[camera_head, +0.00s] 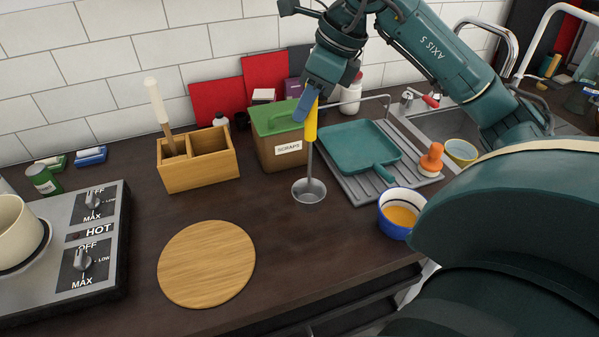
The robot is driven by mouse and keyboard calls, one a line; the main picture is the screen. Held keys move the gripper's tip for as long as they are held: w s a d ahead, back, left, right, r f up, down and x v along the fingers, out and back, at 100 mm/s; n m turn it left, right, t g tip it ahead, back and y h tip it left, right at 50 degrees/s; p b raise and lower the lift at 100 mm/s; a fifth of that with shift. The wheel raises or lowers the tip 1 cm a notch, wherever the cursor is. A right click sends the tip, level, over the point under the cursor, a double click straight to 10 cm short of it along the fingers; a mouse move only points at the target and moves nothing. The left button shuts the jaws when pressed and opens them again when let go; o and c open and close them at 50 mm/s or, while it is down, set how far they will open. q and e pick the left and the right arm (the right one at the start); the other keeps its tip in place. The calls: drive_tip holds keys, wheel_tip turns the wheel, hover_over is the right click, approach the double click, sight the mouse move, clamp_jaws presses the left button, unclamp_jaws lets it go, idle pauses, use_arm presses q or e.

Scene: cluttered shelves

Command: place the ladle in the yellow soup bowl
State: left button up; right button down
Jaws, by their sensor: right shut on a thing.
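The ladle has a yellow handle (311,122) and a grey metal cup (309,191). My right gripper (312,100) is shut on the top of its handle, and the ladle hangs upright with the cup low over the counter; I cannot tell if it touches. A blue-and-white bowl (386,222) with orange-yellow contents stands right of the cup, partly hidden by my arm. A yellow-rimmed vessel (461,153) stands farther back near the sink, partly hidden by my arm. My left gripper is not in view.
A round wooden board (207,264) lies in front. A wooden utensil box (204,171), a green-lidded scraps bin (277,150) and a drying rack with a teal pan (347,148) stand behind. A stove (72,236) is at left. An orange-topped item (432,158) stands behind the bowl.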

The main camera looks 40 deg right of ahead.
sight(308, 124)
drive_tip(key=f, duration=0.4)
drive_tip(key=shift+s+f, duration=0.1)
drive_tip(key=shift+s, duration=0.1)
wheel_tip(308, 124, down, 4)
drive_tip(key=shift+r, duration=0.1)
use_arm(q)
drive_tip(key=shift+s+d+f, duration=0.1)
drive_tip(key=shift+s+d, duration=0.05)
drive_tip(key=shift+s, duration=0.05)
use_arm(e)
drive_tip(key=shift+w+f, duration=0.1)
drive_tip(key=shift+f, duration=0.25)
drive_tip(key=shift+f+b, duration=0.15)
drive_tip(key=shift+b, duration=0.2)
drive_tip(key=c, duration=1.8)
unclamp_jaws()
drive_tip(key=o, duration=0.5)
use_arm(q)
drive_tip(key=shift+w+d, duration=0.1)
